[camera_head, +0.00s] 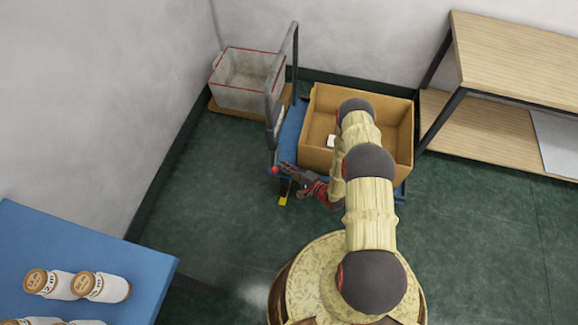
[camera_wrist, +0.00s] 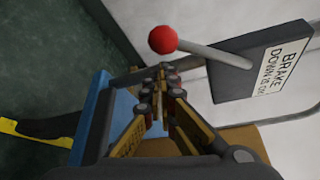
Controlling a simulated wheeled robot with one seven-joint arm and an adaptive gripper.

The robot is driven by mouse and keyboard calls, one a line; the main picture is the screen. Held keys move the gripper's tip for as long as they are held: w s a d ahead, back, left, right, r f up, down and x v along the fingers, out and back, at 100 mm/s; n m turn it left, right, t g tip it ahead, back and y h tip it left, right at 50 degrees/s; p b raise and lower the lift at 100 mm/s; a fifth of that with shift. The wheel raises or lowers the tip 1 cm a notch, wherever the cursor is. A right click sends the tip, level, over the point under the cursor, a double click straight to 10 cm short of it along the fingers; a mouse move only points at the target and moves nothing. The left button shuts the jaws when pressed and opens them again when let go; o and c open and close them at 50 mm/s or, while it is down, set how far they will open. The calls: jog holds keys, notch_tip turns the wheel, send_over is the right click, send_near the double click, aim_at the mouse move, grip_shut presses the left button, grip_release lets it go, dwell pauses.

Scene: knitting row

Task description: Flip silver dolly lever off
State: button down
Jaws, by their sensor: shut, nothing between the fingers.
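The dolly lever (camera_wrist: 210,51) is a silver rod with a red ball knob (camera_wrist: 163,40), fixed to a dark plate (camera_wrist: 250,70) whose white label reads "BRAKE DOWN IS ON". The red knob also shows in the head view (camera_head: 275,170), at the left side of the blue dolly (camera_head: 291,124). My gripper (camera_wrist: 164,72) is shut and empty, its fingertips just below the knob in the wrist view. A small gap shows in the picture between tips and knob; I cannot tell the depth between them. In the head view my gripper (camera_head: 287,169) is small and close to the knob.
A cardboard box (camera_head: 312,125) stands on the dolly, beside its dark upright handle (camera_head: 270,100). A grey crate (camera_head: 250,68) is behind left, a wooden shelf (camera_head: 515,55) right. A blue table (camera_head: 135,265) with jars is front left. Green floor is open between.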

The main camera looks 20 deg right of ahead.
jog(key=shift+s+a+r, duration=0.1)
jog(key=shift+s+a, duration=0.15)
dwell(0.3)
jog(key=shift+s+a+r+m+p, duration=0.2)
jog(key=shift+s+r+m+p, duration=0.05)
jog(key=shift+s+m+p, duration=0.1)
jog(key=s+a+r+m+g+y+p, duration=0.1)
jog(key=s+a+r+m+g+p, duration=0.2)
jog(key=r+p, duration=0.4)
jog(key=shift+s+a+r+m+g, duration=0.25)
jog(key=shift+s+r+m+g, duration=0.3)
jog(key=shift+s+m+g, duration=0.55)
jog(key=shift+w, duration=0.2)
